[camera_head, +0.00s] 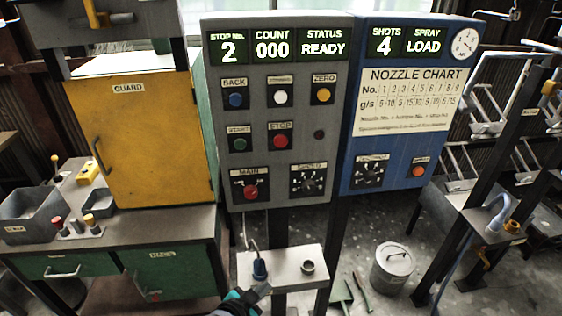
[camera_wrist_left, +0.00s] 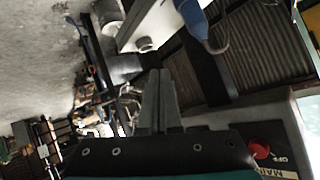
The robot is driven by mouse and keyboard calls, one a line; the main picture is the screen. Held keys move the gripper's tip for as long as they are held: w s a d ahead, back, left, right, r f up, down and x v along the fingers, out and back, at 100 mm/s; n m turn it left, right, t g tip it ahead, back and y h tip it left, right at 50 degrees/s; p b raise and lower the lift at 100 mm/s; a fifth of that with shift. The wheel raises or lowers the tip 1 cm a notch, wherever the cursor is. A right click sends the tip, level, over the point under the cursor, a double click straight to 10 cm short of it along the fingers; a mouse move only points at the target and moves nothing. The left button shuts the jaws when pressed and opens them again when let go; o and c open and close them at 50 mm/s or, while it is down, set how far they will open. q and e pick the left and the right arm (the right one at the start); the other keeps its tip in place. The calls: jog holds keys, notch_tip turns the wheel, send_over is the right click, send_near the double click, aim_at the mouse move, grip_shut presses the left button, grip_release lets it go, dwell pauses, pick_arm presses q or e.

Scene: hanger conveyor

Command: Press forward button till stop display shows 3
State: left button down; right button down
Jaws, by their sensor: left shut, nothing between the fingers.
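The grey control panel (camera_head: 262,120) stands upright ahead in the head view. Its stop number display (camera_head: 228,48) reads 2, with count 000 and status READY. The white button (camera_head: 280,98) sits in the upper row between the blue BACK button (camera_head: 236,101) and the yellow ZERO button (camera_head: 323,96); its label is too blurred to read surely. My left gripper (camera_head: 262,290) is low at the bottom, well below the buttons, by the front of a small shelf. In the left wrist view its fingers (camera_wrist_left: 158,85) are together and empty. My right gripper is out of view.
The small shelf (camera_head: 290,268) below the panel holds a blue-handled tool (camera_head: 259,268). Green START (camera_head: 239,145), red STOP (camera_head: 280,142) and the red MAIN knob (camera_head: 250,191) lie below the white button. A blue panel (camera_head: 400,100) adjoins right; a yellow cabinet (camera_head: 145,140) stands left.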

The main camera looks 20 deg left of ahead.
aim_at(281, 98)
pick_arm(q)
jog(key=w+d+r+m+t+h+p, duration=0.1)
jog(key=w+r+t+p, duration=0.1)
jog(key=r, duration=1.2)
jog(key=w+d+r+m+t+h+p, duration=0.1)
jog(key=w+r+m+t+p, duration=0.1)
jog(key=r, duration=1.2)
jog(key=w+d+r+m+t+h+p, duration=0.1)
jog(key=w+r+m+t+p, duration=0.1)
jog(key=r, duration=1.3)
jog(key=shift+w+t+h+p, duration=0.35)
jog(key=shift+t+p, duration=0.45)
jog(key=shift+p, duration=0.4)
jog(key=shift+w+a, duration=0.1)
jog(key=shift+w, duration=0.05)
jog(key=shift+w+a+b, duration=0.75)
jog(key=shift+w+b, duration=0.1)
jog(key=shift+w, duration=0.4)
jog(key=shift+w+a+b, duration=0.75)
jog(key=shift+w+b, duration=0.05)
jog(key=shift+w, duration=0.4)
jog(key=shift+w+a+b, duration=0.75)
jog(key=shift+w+b, duration=0.1)
jog(key=shift+w, duration=0.4)
